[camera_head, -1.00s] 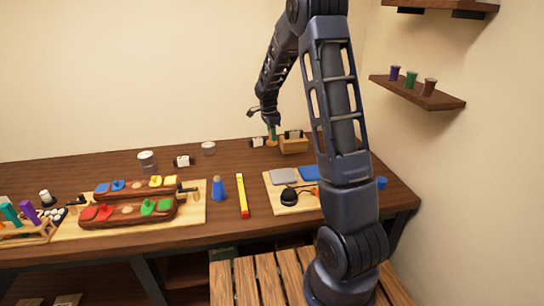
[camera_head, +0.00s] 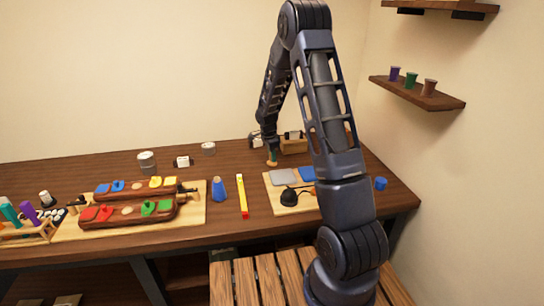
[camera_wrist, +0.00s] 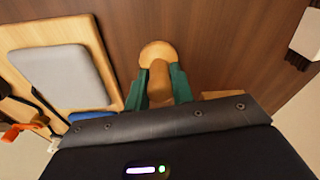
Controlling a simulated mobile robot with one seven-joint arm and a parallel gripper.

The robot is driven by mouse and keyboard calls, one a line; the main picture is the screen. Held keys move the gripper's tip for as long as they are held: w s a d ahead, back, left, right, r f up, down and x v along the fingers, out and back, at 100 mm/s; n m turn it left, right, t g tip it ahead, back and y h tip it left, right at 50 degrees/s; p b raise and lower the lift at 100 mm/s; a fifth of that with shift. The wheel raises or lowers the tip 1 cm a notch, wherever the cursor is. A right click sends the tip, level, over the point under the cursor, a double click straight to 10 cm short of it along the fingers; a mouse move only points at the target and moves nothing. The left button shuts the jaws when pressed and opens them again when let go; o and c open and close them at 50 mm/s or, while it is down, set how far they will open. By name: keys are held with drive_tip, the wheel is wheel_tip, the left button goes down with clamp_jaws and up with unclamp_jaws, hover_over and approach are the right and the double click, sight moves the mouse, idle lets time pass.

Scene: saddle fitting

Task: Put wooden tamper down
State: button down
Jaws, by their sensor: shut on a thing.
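The wooden tamper (camera_wrist: 158,52) is a light-wood piece with a round end, seen in the wrist view between the green fingers of my gripper (camera_wrist: 160,88). My gripper is shut on it. In the head view the tamper (camera_head: 272,162) shows small below my gripper (camera_head: 271,152), low at the table top behind the light board. I cannot tell whether its end touches the table.
A light board (camera_head: 278,207) with a grey pad (camera_head: 285,176), a blue pad (camera_head: 307,174) and a black round object (camera_head: 289,196) lies in front of my gripper. A wooden box (camera_head: 293,146) stands close behind.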

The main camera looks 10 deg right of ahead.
sight(269, 162)
drive_tip(key=c, duration=1.2)
unclamp_jaws()
drive_tip(key=shift+f, duration=0.1)
wheel_tip(269, 162, up, 12)
drive_tip(key=a, duration=0.1)
drive_tip(key=s+d+r+n, duration=0.2)
drive_tip(key=s+r+n, duration=0.1)
drive_tip(key=s+r, duration=0.55)
drive_tip(key=s+d+r+n+t+y, duration=0.1)
drive_tip(key=s+d+r+n+t, duration=0.2)
drive_tip(key=s+r, duration=0.6)
drive_tip(key=s+d+r+n+t, duration=0.1)
drive_tip(key=s+n, duration=0.8)
drive_tip(key=s, duration=1.4)
drive_tip(key=shift+d+r+n, duration=0.2)
drive_tip(key=shift+d+n, duration=0.2)
drive_tip(key=shift+d, duration=0.1)
